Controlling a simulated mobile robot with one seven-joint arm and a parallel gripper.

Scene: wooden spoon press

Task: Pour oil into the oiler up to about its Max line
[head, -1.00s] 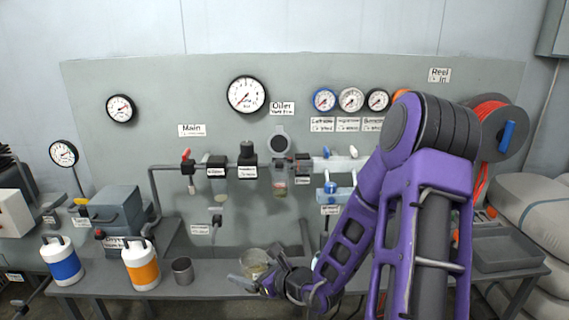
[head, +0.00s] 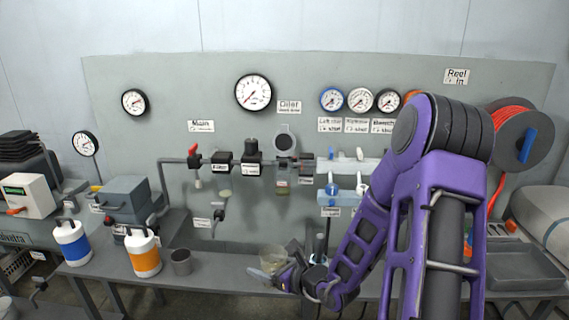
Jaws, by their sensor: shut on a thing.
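The oiler (head: 283,187) hangs under the pipe on the panel, below its "Oiler" label (head: 289,107). Its bowl is small here; I cannot read a Max line or the oil level. My gripper (head: 283,275) is low in front of the bench, below the oiler. It is shut on a clear jug (head: 272,257) with a pale yellowish tint, at the jug's right side. The jug looks roughly upright. I cannot tell whether it touches the bench or how much oil is in it. My purple arm hides part of the panel and bench on the right.
A grey cup (head: 181,262), an orange-banded bottle (head: 143,253) and a blue-banded bottle (head: 72,243) stand on the bench (head: 222,272) to the left. Valves and blocks line the pipe beside the oiler. A hose reel (head: 518,140) is at the right.

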